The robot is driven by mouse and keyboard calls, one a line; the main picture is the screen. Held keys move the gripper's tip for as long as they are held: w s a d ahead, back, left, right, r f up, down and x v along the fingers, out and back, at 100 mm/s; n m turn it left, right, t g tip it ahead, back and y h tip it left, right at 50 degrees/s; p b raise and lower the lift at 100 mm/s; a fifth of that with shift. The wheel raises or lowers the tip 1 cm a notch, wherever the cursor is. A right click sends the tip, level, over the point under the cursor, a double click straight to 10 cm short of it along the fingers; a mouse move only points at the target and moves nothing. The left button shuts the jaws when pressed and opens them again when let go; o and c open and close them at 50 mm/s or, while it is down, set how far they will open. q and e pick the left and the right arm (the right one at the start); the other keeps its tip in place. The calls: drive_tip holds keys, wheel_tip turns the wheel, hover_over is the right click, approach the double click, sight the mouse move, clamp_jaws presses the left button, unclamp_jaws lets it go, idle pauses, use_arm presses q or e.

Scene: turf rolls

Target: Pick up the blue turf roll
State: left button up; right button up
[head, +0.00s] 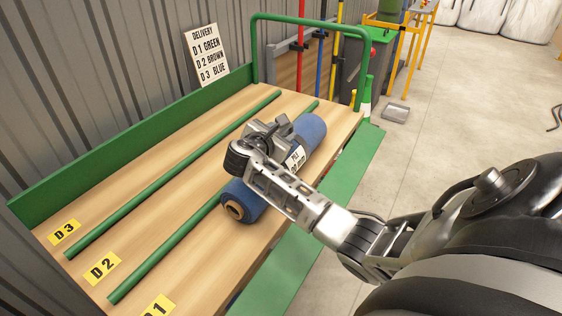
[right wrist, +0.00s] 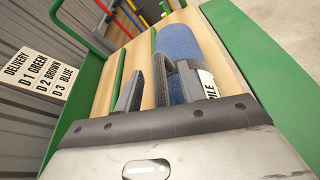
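The blue turf roll (head: 310,130) lies on the wooden delivery bench, near its front edge. Its near end (head: 244,200) shows a brown core, and a white label sits on its side. My right gripper (head: 268,133) is over the middle of the roll and hides part of it. In the right wrist view, the roll (right wrist: 182,42) runs away behind the right-hand finger. The two fingers (right wrist: 150,85) stand apart, with wood visible between them. I cannot tell whether a finger touches the roll. My left gripper is not in view.
Green divider rails (head: 170,178) split the bench (head: 165,215) into lanes marked D1, D2 and D3. A delivery sign (head: 207,55) leans against the grey wall. A green rail frame (head: 310,18) stands at the far end. The concrete floor to the right is mostly clear.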

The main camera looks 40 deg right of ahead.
drive_tip(key=shift+d, duration=0.1)
clamp_jaws()
drive_tip(key=shift+f, duration=0.1)
idle(1.2)
drive_tip(key=shift+w+r, duration=0.1)
drive_tip(key=shift+r, duration=0.1)
